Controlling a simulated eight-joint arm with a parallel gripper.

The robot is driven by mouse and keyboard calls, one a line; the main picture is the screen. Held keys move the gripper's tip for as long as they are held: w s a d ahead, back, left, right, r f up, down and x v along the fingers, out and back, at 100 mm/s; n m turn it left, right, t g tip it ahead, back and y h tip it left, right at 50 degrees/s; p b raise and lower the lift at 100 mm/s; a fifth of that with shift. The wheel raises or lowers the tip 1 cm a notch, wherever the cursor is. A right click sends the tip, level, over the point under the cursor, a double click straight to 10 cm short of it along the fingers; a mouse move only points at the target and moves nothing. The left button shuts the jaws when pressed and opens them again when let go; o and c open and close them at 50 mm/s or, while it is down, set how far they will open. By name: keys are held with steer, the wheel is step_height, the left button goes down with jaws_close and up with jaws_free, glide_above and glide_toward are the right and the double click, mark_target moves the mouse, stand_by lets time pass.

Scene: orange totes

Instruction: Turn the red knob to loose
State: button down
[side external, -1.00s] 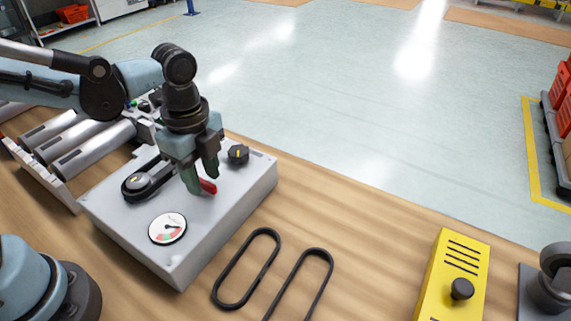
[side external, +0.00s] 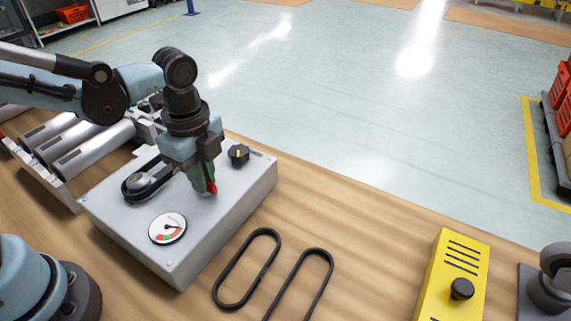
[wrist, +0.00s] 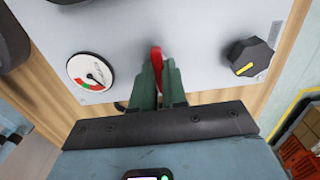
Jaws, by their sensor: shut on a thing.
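The red knob (side external: 211,188) is on top of a grey box (side external: 180,265), between a round dial gauge (side external: 167,229) and a black knob with a yellow mark (side external: 238,154). My gripper (side external: 204,186) points down over the box, its green fingers shut on the red knob. In the wrist view, the red knob (wrist: 156,56) shows as a thin upright strip between the fingers (wrist: 158,80), partly hidden by them. The gauge (wrist: 90,72) has a white face with red and green bands, and its needle points toward the coloured edge.
A black belt (side external: 150,181) runs round a pulley at the box's left. Two black belt loops (side external: 247,268) lie on the wooden table (side external: 370,240). A yellow box with a black knob (side external: 452,275) stands at the right. Grey rollers (side external: 90,150) lie behind left.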

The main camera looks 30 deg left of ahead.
steer(key=n, duration=0.4)
steer(key=shift+n, duration=0.3)
steer(key=n, duration=0.4)
steer(key=shift+n, duration=0.3)
steer(key=n, duration=0.4)
steer(key=shift+n, duration=2.2)
steer(key=c, duration=1.2)
jaws_free()
steer(key=shift+o, duration=0.2)
steer(key=shift+r, duration=0.1)
